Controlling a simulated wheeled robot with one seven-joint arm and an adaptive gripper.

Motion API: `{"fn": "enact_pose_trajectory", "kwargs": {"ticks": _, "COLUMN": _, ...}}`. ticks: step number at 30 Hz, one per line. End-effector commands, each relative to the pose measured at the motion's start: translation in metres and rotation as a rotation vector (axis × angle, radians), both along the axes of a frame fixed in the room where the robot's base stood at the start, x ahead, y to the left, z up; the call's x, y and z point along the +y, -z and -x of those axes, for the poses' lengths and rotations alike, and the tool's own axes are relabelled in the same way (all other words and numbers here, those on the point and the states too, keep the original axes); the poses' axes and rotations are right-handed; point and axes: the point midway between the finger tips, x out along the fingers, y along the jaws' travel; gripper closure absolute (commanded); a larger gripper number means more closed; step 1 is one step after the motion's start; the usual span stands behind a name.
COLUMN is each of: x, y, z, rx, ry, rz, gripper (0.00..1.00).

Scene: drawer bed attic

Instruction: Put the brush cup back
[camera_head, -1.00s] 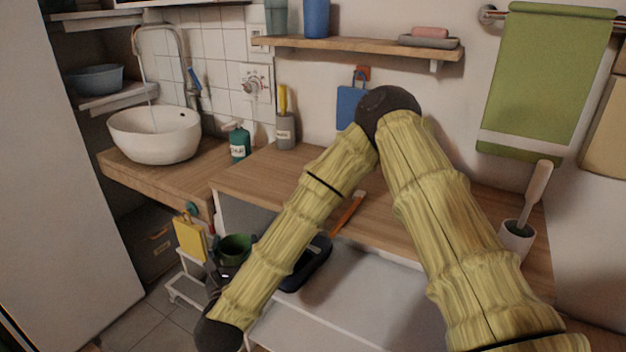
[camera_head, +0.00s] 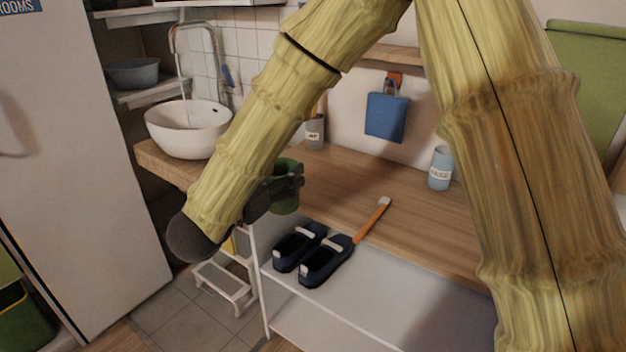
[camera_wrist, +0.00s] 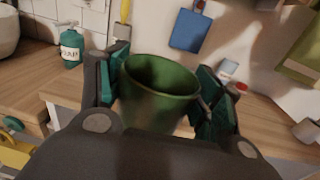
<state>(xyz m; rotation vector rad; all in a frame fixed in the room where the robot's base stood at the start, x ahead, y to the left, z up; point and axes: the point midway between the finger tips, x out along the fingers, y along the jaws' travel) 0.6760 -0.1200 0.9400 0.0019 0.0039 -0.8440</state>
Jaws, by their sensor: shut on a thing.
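My gripper (camera_head: 280,186) is shut on a dark green cup (camera_head: 287,204), just in front of the counter's left end in the head view. In the wrist view the green cup (camera_wrist: 160,92) stands between the two fingers (camera_wrist: 159,105), its mouth upward and tilted toward the camera. No brush shows inside it. A grey labelled cup (camera_head: 314,134) with a yellow-handled thing stands at the back of the wooden counter (camera_head: 345,185). A light blue labelled cup (camera_head: 440,170) stands farther right on it.
Dark blue shoes (camera_head: 325,262) and an orange-handled tool (camera_head: 373,220) lie near the counter's front. A white step stool (camera_head: 222,283) stands on the floor below. A white basin (camera_head: 188,130) is at left, and a blue bag (camera_head: 386,116) hangs on the wall. Mid-counter is clear.

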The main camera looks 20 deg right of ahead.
Motion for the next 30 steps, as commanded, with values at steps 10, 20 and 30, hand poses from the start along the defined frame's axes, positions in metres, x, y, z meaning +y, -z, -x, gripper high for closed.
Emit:
{"fn": "enact_pose_trajectory", "kwargs": {"ticks": 10, "x": -0.012, "y": -0.022, "z": 0.002, "rx": 0.0, "ry": 0.065, "rz": -0.001, "gripper": 0.7}}
{"fn": "enact_pose_trajectory", "kwargs": {"ticks": 20, "x": -0.054, "y": -0.016, "z": -0.049, "rx": -0.001, "ry": 0.064, "rz": 0.0, "gripper": 0.7}}
{"fn": "enact_pose_trajectory", "kwargs": {"ticks": 30, "x": -0.092, "y": -0.01, "z": -0.095, "rx": 0.0, "ry": 0.064, "rz": 0.0, "gripper": 0.7}}
